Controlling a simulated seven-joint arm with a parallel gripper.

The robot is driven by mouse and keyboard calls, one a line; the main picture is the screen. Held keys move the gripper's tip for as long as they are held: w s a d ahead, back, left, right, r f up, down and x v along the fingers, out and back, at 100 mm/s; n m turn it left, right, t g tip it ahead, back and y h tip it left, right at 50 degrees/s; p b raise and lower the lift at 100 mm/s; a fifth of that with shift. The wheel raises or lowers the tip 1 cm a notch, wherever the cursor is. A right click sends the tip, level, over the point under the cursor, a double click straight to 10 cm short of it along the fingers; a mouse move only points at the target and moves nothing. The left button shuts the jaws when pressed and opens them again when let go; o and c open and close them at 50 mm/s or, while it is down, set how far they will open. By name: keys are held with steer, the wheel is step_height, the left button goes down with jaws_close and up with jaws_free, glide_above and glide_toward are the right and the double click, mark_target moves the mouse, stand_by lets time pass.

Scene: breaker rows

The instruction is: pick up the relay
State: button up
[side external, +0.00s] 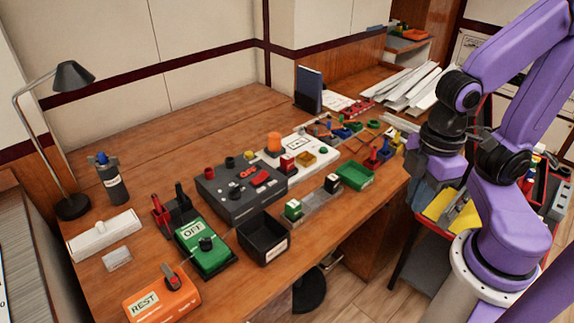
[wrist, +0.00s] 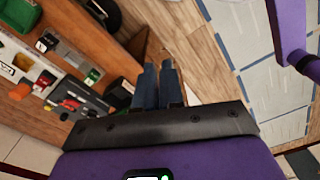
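I cannot tell for sure which part is the relay. In the wrist view, similar blocks (wrist: 47,43) (wrist: 93,76) show at the left. My gripper (side external: 425,193) hangs off the table's right edge, well apart from both. In the wrist view its two blue-grey fingers (wrist: 158,66) lie close together over the floor, with nothing visible between them.
A black control box (side external: 240,190), an open black bin (side external: 263,240) and a green bin (side external: 355,176) stand near the tray. A green OFF switch (side external: 203,247) and an orange REST switch (side external: 162,299) are at the near left. The back left tabletop (side external: 150,150) is clear.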

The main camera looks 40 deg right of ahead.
steer(key=o, duration=1)
steer(key=w+a+r+m, duration=0.1)
steer(key=w+a+m, duration=0.25)
steer(key=w, duration=0.35)
steer(key=w+a+r+m, duration=0.1)
steer(key=w+a+m, duration=0.1)
steer(key=w+m, duration=0.95)
steer(key=w, duration=0.8)
steer(key=m+h, duration=0.2)
steer(key=m, duration=1.4)
glide_above(287, 157)
steer(key=a, duration=0.1)
step_height(287, 157, down, 8)
steer(key=f, duration=0.4)
steer(key=d+f, duration=0.1)
steer(key=f, duration=0.6)
steer(key=shift+d+f, duration=0.2)
steer(key=shift+f, duration=0.15)
steer(key=shift+w+f, duration=0.1)
steer(key=shift+f, duration=2.65)
